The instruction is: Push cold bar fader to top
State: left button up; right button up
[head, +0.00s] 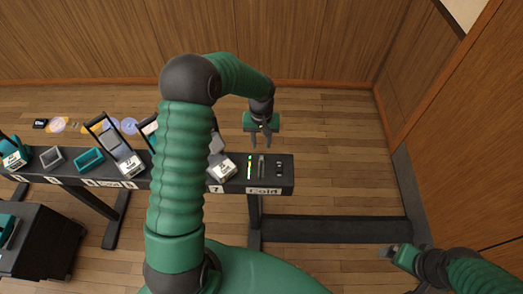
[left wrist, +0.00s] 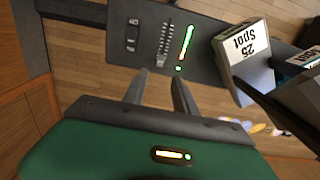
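The Cold panel is the right end of the long black bench (head: 287,184), with a white "Cold" label (head: 264,190) on its front edge. On its top are a green-and-yellow lit bar (head: 250,167), a slim grey fader track (head: 262,166) and a small black control (head: 279,169). In the left wrist view the lit bar (left wrist: 186,44) is beside the ticked fader track (left wrist: 166,45); I cannot make out where its knob sits. My left gripper (head: 261,143) is at the panel's far edge, its two fingers apart and empty. My right gripper (head: 386,252) is low at right, its fingers unclear.
Other holders, a teal tray (head: 89,160) and a grey tray (head: 51,157), line the bench to the left. Open wooden floor lies to the right and beyond.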

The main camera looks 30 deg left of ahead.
pick_arm(q)
notch_tip(320, 180, up, 9)
jog(key=shift+f, duration=0.2)
